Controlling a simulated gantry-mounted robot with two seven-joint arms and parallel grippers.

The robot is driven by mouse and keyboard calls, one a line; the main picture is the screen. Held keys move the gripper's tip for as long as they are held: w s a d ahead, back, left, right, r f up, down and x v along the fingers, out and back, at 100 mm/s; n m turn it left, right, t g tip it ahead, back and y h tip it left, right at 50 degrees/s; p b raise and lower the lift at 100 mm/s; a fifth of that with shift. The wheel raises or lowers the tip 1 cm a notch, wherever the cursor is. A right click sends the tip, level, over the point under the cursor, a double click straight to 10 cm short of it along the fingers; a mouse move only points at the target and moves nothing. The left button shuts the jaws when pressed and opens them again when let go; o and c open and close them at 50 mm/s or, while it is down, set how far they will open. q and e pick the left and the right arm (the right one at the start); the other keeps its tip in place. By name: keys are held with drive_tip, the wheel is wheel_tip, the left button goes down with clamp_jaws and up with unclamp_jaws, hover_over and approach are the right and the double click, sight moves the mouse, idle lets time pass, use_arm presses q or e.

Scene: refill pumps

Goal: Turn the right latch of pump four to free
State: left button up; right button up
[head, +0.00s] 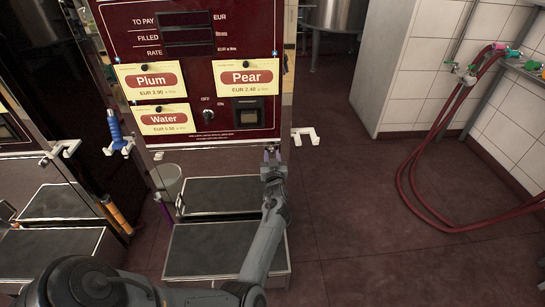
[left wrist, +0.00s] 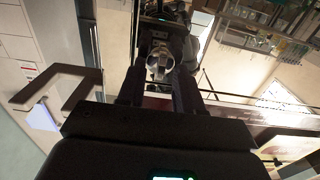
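The dark red pump front (head: 200,90) stands upright in the head view, with Plum, Pear and Water labels; I see no pump number on it. My left gripper (head: 271,156) points up at the lower right edge of this front. In the left wrist view the two dark fingers of my left gripper (left wrist: 160,82) are apart. A small round metal fitting (left wrist: 159,62) shows between or just beyond their tips. It may be the right latch; contact and its turn position cannot be told. In the head view no latch is distinguishable there. My right gripper is not in view.
A white hook bracket (head: 304,136) sticks out right of the front, and shows large in the left wrist view (left wrist: 55,85). A blue nozzle (head: 116,135) hangs at left. Low platforms (head: 222,193) stand below. Red hoses (head: 420,165) hang at the right wall; floor between is clear.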

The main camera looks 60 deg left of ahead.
use_arm(q)
drive_tip(key=shift+d, duration=0.15)
clamp_jaws()
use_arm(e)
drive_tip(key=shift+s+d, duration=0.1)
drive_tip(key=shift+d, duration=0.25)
use_arm(q)
drive_tip(key=shift+n, duration=0.3)
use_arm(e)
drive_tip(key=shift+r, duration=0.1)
use_arm(q)
drive_tip(key=n, duration=0.3)
drive_tip(key=shift+s+p, duration=0.1)
drive_tip(key=shift+p, duration=0.3)
drive_tip(key=n, duration=1.4)
drive_tip(key=shift+s+f, duration=0.1)
drive_tip(key=shift+f, duration=0.15)
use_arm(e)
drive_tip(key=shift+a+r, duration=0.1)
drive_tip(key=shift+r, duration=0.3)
use_arm(q)
drive_tip(key=shift+n, duration=0.3)
